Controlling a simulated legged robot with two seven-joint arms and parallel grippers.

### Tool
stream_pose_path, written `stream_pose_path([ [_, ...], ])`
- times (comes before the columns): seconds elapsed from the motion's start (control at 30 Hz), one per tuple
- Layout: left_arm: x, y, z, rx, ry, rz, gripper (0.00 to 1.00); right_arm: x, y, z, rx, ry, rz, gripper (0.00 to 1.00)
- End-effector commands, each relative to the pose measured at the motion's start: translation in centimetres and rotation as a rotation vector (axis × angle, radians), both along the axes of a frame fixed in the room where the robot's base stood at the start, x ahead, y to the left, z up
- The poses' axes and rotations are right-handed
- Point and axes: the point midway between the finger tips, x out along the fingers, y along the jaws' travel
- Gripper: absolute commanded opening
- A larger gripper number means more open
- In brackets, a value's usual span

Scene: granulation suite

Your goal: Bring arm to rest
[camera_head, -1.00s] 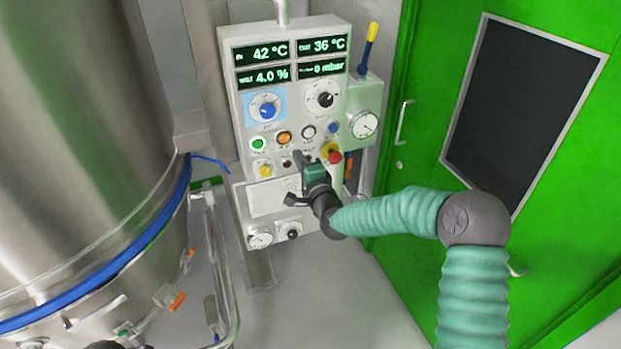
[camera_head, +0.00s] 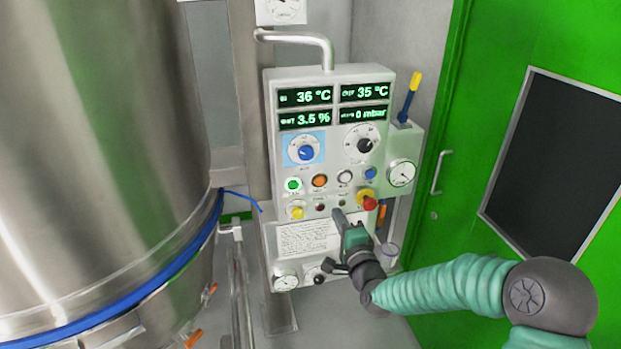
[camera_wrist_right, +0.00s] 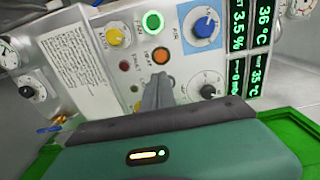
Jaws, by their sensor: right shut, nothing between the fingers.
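My right arm comes in from the lower right in the head view. Its right gripper (camera_head: 339,217) is shut and empty, in front of the lower part of the control panel (camera_head: 270,160). In the wrist view the shut fingers (camera_wrist_right: 158,92) point at the panel near the orange button (camera_wrist_right: 160,55). I cannot tell whether the fingertips touch the panel. The green-lit button (camera_head: 293,184) glows. The displays (camera_head: 306,95) read 36 °C, 35 °C, 3.5 % and 0 mbar. My left gripper is not in view.
A large steel vessel (camera_head: 100,130) with a blue band stands at the left. A green door (camera_head: 470,130) with a dark window is at the right. A red emergency knob (camera_head: 369,203), gauge (camera_head: 401,173) and yellow-blue lever (camera_head: 411,95) are on the panel's right side.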

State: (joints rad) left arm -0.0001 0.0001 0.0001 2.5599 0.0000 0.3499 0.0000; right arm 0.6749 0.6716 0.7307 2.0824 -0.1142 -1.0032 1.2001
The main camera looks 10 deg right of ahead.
Motion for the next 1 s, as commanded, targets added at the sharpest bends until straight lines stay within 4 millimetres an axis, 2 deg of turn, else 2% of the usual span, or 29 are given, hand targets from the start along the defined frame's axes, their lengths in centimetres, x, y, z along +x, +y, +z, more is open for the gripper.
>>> stream_pose_path([
  [0.07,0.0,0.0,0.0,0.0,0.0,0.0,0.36,-0.4,0.7,-0.8,-0.05,0.036,0.02,0.0],
  [0.17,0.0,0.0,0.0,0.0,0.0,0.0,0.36,-2.4,3.1,-4.4,-0.267,0.186,0.107,0.0],
  [0.2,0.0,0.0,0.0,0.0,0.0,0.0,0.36,-4.2,4.0,-6.5,-0.409,0.28,0.165,0.0],
  [0.27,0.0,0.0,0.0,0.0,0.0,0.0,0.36,-8.0,4.6,-9.8,-0.65,0.44,0.274,0.0],
  [0.33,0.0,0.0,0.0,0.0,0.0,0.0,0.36,-13.7,4.0,-12.9,-0.909,0.623,0.423,0.0],
  [0.4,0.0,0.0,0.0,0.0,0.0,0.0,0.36,-19.5,2.9,-14.7,-1.099,0.772,0.579,0.0],
  [0.5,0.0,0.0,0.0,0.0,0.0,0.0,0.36,-26.5,1.9,-15.8,-1.248,0.911,0.789,0.0],
  [0.6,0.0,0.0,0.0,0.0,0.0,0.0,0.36,-30.8,1.4,-16.2,-1.305,0.979,0.938,0.0],
  [0.73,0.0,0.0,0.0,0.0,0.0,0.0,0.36,-32.7,1.3,-16.3,-1.323,1.003,1.012,0.0],
  [1.0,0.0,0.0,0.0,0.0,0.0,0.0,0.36,-32.7,1.3,-16.3,-1.322,1.004,1.01,0.0],
])
